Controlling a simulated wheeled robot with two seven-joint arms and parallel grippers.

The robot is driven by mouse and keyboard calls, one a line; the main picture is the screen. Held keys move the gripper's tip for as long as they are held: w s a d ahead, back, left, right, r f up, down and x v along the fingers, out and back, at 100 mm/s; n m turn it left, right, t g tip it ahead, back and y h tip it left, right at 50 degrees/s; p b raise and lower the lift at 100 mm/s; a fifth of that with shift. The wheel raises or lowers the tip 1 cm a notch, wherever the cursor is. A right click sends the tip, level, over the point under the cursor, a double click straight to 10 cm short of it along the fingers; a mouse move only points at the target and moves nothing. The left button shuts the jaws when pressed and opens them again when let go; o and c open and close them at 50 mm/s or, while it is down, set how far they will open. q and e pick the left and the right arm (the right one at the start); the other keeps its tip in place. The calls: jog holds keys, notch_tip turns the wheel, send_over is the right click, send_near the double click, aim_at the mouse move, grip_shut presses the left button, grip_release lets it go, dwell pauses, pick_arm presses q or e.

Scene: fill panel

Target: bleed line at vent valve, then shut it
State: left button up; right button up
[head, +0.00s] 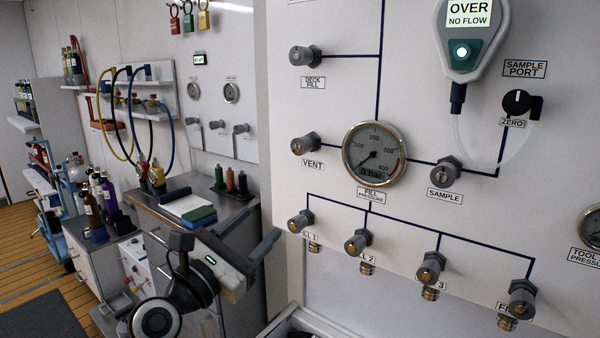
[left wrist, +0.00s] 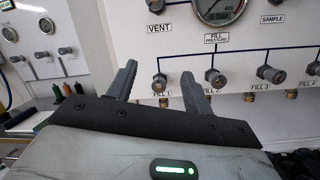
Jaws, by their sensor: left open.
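The vent valve (head: 306,144) is a grey knob above a VENT label on the white panel (head: 330,95); it also shows at the top edge of the left wrist view (left wrist: 155,6). The fill pressure gauge (head: 374,153) right of it reads 0 bar. My left gripper (head: 227,241) is open and empty, below and left of the vent valve and apart from it. My right gripper is not in view.
Several fill valves (head: 357,242) line the lower panel. A sample valve (head: 445,171), deck fill valve (head: 305,56) and zero knob (head: 516,102) sit higher. A handheld analyser (head: 469,40) reads OVER, NO FLOW.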

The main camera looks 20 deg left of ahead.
aim_at(298, 147)
pick_arm(q)
notch_tip(298, 147, up, 6)
jog(key=n+t+h, duration=0.1)
jog(key=n, duration=0.2)
jog(key=p+x, duration=0.1)
jog(key=x, duration=0.6)
jog(key=p+x, duration=0.1)
jog(key=x, duration=0.6)
jog(key=shift+a+r, duration=0.15)
jog(key=shift+a, duration=0.05)
jog(key=shift+w+d+r, duration=0.15)
jog(key=shift+w, duration=0.3)
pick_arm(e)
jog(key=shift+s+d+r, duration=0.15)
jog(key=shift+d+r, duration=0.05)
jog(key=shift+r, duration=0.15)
pick_arm(q)
jog(key=c, duration=1)
jog(key=shift+o, duration=0.2)
